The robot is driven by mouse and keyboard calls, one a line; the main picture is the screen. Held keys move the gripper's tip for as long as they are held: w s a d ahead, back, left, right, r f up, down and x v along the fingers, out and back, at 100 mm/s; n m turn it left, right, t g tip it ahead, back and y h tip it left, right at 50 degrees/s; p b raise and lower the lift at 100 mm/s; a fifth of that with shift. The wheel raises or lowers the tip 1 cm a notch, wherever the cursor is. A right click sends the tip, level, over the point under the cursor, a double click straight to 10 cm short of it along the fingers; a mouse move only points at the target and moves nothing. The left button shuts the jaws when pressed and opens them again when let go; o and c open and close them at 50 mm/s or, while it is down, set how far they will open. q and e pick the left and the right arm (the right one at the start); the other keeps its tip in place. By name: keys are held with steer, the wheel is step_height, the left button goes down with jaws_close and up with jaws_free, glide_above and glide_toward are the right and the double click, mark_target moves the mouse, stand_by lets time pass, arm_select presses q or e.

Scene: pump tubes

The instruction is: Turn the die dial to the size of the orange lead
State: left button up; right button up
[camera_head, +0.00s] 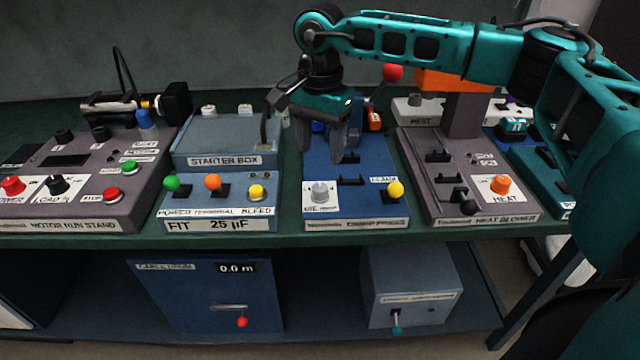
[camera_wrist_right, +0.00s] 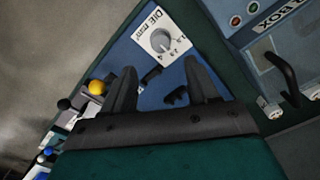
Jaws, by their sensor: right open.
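The die dial (camera_head: 320,190) is a grey round knob on a white plate at the front left of the blue crimp press (camera_head: 365,212). In the right wrist view the dial (camera_wrist_right: 161,40) sits beyond the fingertips, with "DIE mm²" and small numbers around it. I cannot read for sure which number it points to. My right gripper (camera_head: 345,150) is open and empty, pointing down above the press, behind the dial and apart from it. Its two fingers (camera_wrist_right: 160,84) are spread in the wrist view.
The starter box (camera_head: 222,157) stands left of the press, the heat blower (camera_head: 465,180) right of it. A yellow knob (camera_head: 395,189) is at the press's front right. A red-balled lever (camera_head: 392,73) rises behind my right gripper.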

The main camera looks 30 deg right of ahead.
mark_target(320, 186)
step_height(320, 186, down, 8)
steer(key=shift+f, duration=0.1)
arm_select(q)
steer(key=shift+w+d+f+b, duration=0.1)
steer(key=shift+d+f+b, duration=0.1)
steer(key=shift+b, duration=0.1)
arm_select(e)
steer(key=shift+f, duration=0.7)
steer(key=c, duration=1)
arm_select(q)
steer(key=shift+r, duration=0.1)
arm_select(e)
steer(key=shift+c, duration=0.2)
